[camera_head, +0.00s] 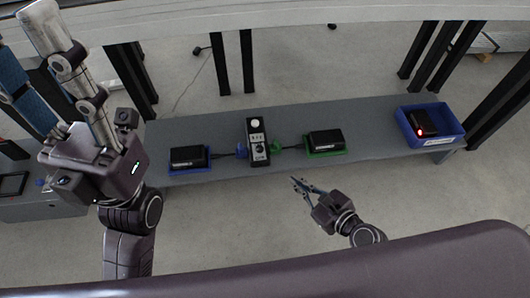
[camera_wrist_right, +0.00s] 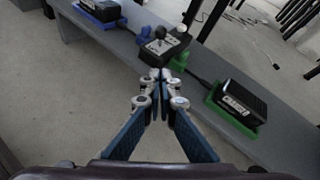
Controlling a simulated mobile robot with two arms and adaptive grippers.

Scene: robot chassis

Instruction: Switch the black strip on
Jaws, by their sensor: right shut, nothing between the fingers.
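The black strip (camera_head: 257,140) stands on the grey bench between two plugs, one blue and one green. It has a round pale part at its far end and markings on top; whether it is lit I cannot tell. It also shows in the right wrist view (camera_wrist_right: 166,45), beyond the fingertips. My right gripper (camera_head: 293,181) is shut and empty, in front of the bench and apart from the strip. Its closed fingers (camera_wrist_right: 160,74) point toward the strip. My left gripper (camera_head: 38,75) is raised at the far left, partly cut off by the frame edge; its opening is unclear.
A black box sits in a blue tray (camera_head: 205,166) left of the strip; another sits in a green tray (camera_head: 342,151) on the right. A blue bin (camera_head: 447,139) at the bench's right end holds a black device (camera_head: 421,122) with a red light. The front floor is clear.

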